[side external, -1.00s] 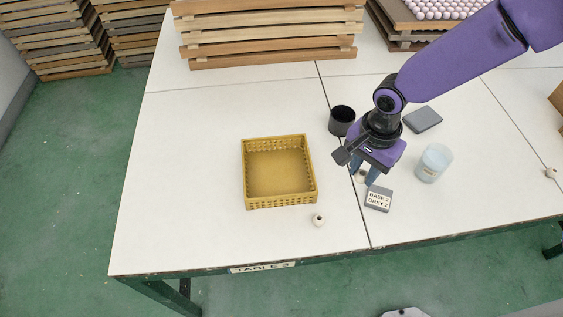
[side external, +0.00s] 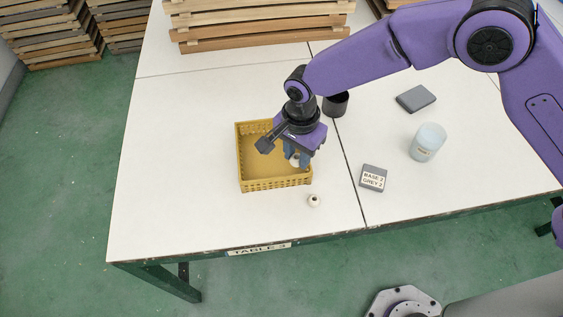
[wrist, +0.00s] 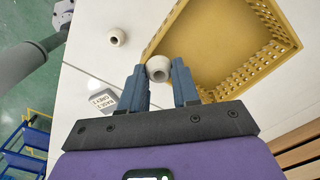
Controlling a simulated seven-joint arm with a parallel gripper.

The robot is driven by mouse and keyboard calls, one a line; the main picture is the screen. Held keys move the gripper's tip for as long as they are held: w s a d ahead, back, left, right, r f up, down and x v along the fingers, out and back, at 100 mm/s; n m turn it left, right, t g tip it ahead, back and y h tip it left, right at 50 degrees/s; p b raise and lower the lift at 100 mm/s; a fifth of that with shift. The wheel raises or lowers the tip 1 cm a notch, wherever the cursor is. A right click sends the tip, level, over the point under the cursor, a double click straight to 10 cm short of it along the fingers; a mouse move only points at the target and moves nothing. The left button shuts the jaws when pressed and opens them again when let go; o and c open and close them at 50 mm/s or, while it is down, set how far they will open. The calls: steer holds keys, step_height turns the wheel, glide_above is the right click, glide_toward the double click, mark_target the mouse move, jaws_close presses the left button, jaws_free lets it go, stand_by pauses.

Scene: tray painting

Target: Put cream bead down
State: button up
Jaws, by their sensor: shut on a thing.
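My gripper (side external: 297,163) is shut on a cream bead (side external: 294,161) at the right side of the yellow tray (side external: 278,184). In the wrist view the bead (wrist: 158,68) sits between the two blue fingertips, with its dark hole showing. The tray (wrist: 262,82) fills the upper right there, its near edge just beyond the bead. I cannot tell exactly how high the bead is over the tray. A second cream bead (side external: 314,200) lies on the table in front of the tray; it also shows in the wrist view (wrist: 116,37).
A grey block (side external: 373,178) labelled "BASE 2 GREY 2" and a translucent jar (side external: 428,142) stand to the right. A black cup (side external: 336,104) and a flat grey block (side external: 416,98) lie behind. Wooden frames (side external: 262,25) are stacked at the back. The table left of the tray is clear.

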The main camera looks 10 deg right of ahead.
glide_above(282, 172)
step_height(282, 172, down, 5)
steer(key=shift+a+f, duration=0.1)
steer(key=shift+f, duration=1.45)
steer(key=shift+f, duration=0.1)
steer(key=o, duration=0.7)
steer(key=shift+o, duration=0.2)
step_height(282, 172, up, 12)
